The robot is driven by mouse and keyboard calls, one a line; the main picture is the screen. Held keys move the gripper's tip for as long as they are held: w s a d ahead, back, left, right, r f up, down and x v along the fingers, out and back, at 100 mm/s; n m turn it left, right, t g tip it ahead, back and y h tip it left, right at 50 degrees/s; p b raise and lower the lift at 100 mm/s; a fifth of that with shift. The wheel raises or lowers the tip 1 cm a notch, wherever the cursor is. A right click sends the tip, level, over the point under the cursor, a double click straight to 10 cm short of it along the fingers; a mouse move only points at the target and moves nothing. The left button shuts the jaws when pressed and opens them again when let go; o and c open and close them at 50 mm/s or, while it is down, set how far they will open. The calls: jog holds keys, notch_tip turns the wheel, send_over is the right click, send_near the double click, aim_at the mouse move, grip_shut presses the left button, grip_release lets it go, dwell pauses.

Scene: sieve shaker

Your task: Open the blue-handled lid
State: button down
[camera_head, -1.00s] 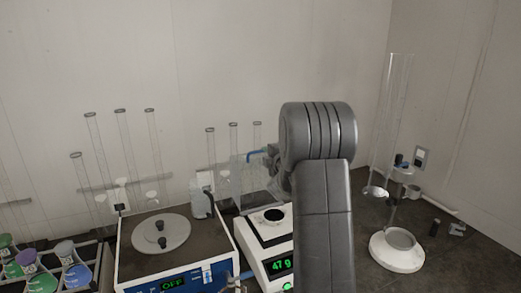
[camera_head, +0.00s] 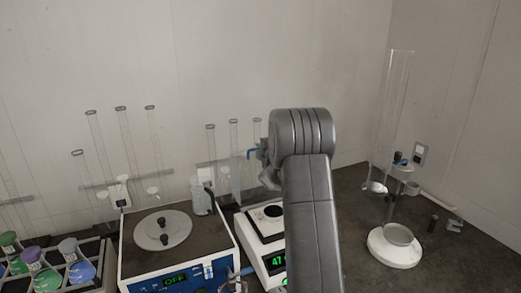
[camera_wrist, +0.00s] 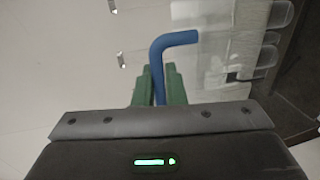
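The blue handle (camera_head: 251,154) is a bent blue bar beside a clear container (camera_head: 240,180) at the back of the bench, left of my arm. In the wrist view the blue handle (camera_wrist: 180,38) rises between the two green fingers of my gripper (camera_wrist: 159,83) and bends to the right above them. The fingers lie close against both sides of the bar, so my gripper looks shut on it. The lid itself cannot be made out clearly. My arm hides most of my gripper in the head view.
A blue-and-white device (camera_head: 180,277) with a round plate stands left of a scale (camera_head: 262,237). A rack of coloured flasks (camera_head: 105,270) is at far left. Tall clear tubes line the wall. A white-based stand (camera_head: 396,257) is right of my arm.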

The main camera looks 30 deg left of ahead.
jog(key=shift+d+f+b, duration=0.1)
jog(key=shift+b, duration=0.25)
jog(key=shift+s+d+f+b, duration=0.15)
jog(key=shift+s+d+b, duration=0.05)
jog(key=shift+b, duration=0.85)
jog(key=s+d+b, duration=0.1)
jog(key=b, duration=0.3)
jog(key=s+d+t+y+b, duration=0.1)
jog(key=b, duration=0.4)
jog(key=shift+s+d+y, duration=0.15)
jog(key=shift+d+y, duration=0.15)
jog(key=shift+d, duration=0.05)
jog(key=shift+s+d+r, duration=0.1)
jog(key=shift+d+r, duration=0.05)
jog(key=shift+r, duration=0.15)
jog(key=c, duration=1.6)
grip_release()
jog(key=shift+c, duration=0.2)
jog(key=b+v, duration=0.2)
jog(key=v, duration=1.1)
jog(key=shift+s+d+f+b, duration=0.2)
jog(key=shift+s+b, duration=0.2)
